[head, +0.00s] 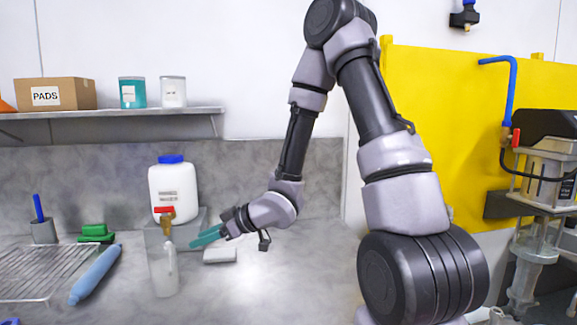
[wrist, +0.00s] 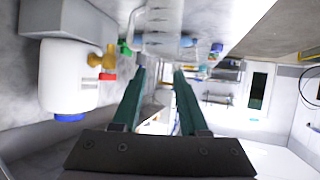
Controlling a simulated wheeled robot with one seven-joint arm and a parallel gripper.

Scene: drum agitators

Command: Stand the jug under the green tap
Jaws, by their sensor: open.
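A clear jug (head: 163,272) stands upright on the grey counter, in front of a grey block. Just above it in the head view is a brass tap (head: 167,226) with a red handle, on a white container (head: 173,190) with a blue cap. I see no green tap. My gripper (head: 196,241) is open, with teal fingers, right of the tap and apart from the jug. The upside-down wrist view shows empty space between the fingers (wrist: 159,76), the tap (wrist: 101,61) at left and the jug (wrist: 158,24) at top. I cannot tell whether the jug is exactly under the spout.
A light blue bottle (head: 95,275) lies by a wire rack (head: 40,272) at left. Green blocks (head: 96,232) and a pale block (head: 220,255) lie on the counter. A shelf (head: 110,112) holds a box and cans. A machine (head: 548,165) stands at right by a yellow panel.

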